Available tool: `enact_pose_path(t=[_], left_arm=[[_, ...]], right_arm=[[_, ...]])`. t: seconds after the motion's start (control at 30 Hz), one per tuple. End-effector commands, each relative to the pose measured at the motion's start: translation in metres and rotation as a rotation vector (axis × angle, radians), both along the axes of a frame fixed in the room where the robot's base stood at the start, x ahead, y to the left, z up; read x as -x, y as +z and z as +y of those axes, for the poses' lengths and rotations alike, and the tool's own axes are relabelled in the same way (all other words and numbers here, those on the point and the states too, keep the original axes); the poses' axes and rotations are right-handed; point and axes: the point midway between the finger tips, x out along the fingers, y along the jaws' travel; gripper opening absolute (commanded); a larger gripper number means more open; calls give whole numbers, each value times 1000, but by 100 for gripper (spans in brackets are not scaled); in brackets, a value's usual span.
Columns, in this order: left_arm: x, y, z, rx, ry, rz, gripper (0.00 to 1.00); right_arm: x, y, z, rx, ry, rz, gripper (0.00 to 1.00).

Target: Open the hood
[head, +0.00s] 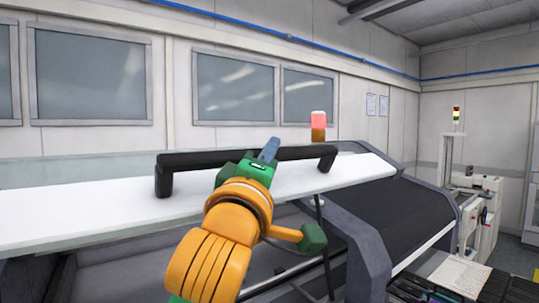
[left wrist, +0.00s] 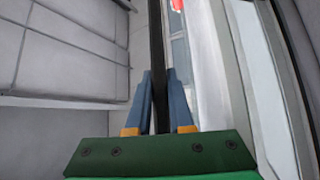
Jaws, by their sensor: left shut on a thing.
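The hood (head: 90,215) is a long panel with a white front edge, and it is raised, with dark open space under it. A black bar handle (head: 210,157) is fixed along the white edge. My left gripper (head: 268,150) is shut on the handle near its middle. In the left wrist view the blue fingers of my left gripper (left wrist: 160,100) stand on both sides of the black handle (left wrist: 156,45). My right gripper is not in view.
A thin dark strut (head: 325,240) stands under the hood. A red and orange signal light (head: 318,126) rises behind it. A dark sloping cover (head: 400,210) lies to the right, and a white machine (head: 478,215) stands further right. A windowed wall (head: 235,90) closes the back.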

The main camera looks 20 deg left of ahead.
Motion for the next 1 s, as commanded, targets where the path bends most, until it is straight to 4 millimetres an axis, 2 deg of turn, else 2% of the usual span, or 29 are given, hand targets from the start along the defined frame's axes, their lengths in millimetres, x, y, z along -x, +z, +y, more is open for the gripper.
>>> enact_pose_path(t=[0.5,0.57,0.7,0.8,0.9,1.0], left_arm=[[0,-4,0,-2,3,2,0],[1,-13,-2,-10,0,-4,0],[8,-47,-12,-51,-1,-35,0],[13,-63,-19,-80,-2,-58,0],[17,-71,-23,-100,0,-72,0],[19,-71,-25,-110,1,-80,0]], right_arm=[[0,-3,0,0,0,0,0],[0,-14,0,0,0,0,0],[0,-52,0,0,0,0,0],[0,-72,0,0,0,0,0],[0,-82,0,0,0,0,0],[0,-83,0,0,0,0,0]])
